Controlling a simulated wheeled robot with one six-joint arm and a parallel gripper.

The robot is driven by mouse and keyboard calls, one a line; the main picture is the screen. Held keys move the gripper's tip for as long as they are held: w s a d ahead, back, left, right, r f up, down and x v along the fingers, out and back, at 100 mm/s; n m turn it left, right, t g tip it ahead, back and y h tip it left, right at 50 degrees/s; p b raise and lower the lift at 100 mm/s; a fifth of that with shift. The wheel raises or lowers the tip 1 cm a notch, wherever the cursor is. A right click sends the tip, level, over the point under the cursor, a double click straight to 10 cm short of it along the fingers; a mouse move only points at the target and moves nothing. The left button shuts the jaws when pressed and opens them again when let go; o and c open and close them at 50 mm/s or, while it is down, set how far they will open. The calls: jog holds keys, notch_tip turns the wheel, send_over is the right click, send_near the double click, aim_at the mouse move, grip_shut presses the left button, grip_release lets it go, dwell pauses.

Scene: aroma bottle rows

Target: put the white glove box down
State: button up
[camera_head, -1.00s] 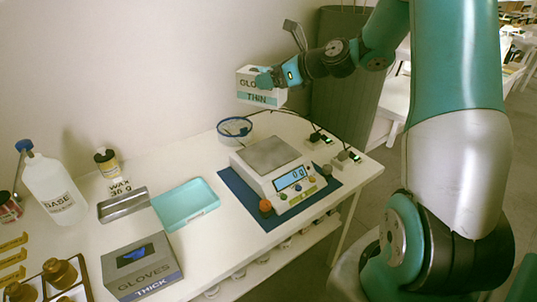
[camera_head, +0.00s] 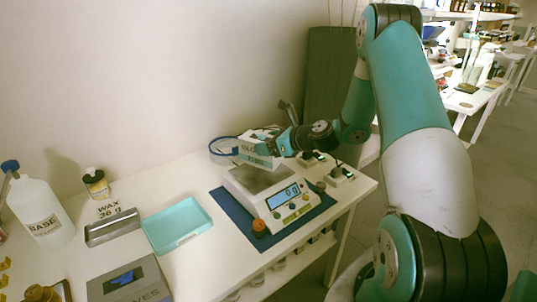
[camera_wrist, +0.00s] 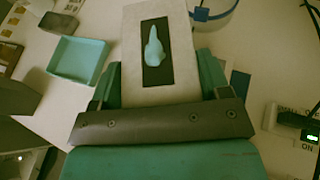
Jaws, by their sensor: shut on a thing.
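The white glove box (camera_head: 252,157), labelled thin, is held in my gripper (camera_head: 268,148) above the back edge of the scale. In the wrist view the box (camera_wrist: 130,85) sits between the two teal fingers of my gripper (camera_wrist: 158,82), its dark slot and a pale teal glove facing the camera. The scale (camera_head: 254,196) stands on a blue mat and hides part of the space under the box. I cannot tell whether the box touches anything below.
A blue-rimmed round bowl (camera_head: 222,146) is just left of the box. Chargers (camera_head: 340,175) with green lights lie to the right.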

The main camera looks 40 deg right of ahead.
jog(key=shift+f, duration=1.75)
jog(key=o, duration=1.3)
jog(key=shift+f, duration=0.15)
jog(key=shift+c, duration=0.2)
